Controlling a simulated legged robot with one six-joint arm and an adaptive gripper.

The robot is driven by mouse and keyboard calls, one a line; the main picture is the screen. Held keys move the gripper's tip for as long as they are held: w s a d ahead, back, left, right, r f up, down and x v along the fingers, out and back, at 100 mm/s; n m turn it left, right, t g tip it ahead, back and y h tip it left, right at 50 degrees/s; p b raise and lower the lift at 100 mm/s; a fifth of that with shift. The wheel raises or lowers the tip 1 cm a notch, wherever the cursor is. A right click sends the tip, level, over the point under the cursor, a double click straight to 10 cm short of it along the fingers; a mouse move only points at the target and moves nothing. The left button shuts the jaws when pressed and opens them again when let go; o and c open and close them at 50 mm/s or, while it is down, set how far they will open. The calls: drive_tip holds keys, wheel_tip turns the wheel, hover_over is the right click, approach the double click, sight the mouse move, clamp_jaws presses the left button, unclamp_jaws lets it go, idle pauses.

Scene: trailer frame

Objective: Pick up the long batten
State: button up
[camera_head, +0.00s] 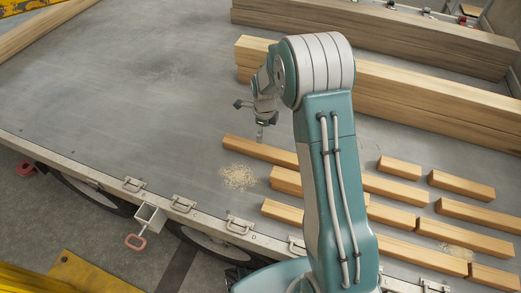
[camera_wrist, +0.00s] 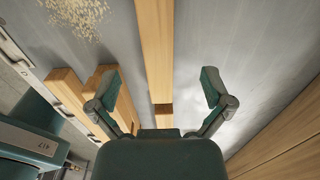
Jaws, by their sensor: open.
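A long pale wooden batten (camera_head: 258,150) lies on the grey trailer bed, its left end bare and its middle hidden behind my arm. A piece in line with it (camera_head: 396,190) shows right of the arm; I cannot tell if they are one. My gripper (camera_head: 255,112) is above the bed near the batten's left part. In the wrist view, a batten (camera_wrist: 155,45) runs down between the fingers of my open gripper (camera_wrist: 160,86). A darker wooden section (camera_wrist: 163,116) follows below a seam. The fingers stand apart from the wood on both sides.
Several shorter battens (camera_head: 400,167) lie in rows to the right and front. Thick stacked beams (camera_head: 420,100) lie behind. Sawdust (camera_head: 238,177) lies near the batten. The trailer's metal edge (camera_head: 90,177) runs along the front.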

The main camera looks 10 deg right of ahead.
sight(263, 149)
drive_tip(key=f, duration=0.5)
drive_tip(key=shift+d, duration=0.2)
drive_tip(key=f, duration=0.3)
drive_tip(key=a+f, duration=0.1)
drive_tip(key=f, duration=0.1)
drive_tip(key=shift+s, duration=0.15)
drive_tip(key=shift+d+f, duration=0.2)
drive_tip(key=shift+f, duration=0.1)
drive_tip(key=shift+a, duration=0.1)
drive_tip(key=c, duration=1.4)
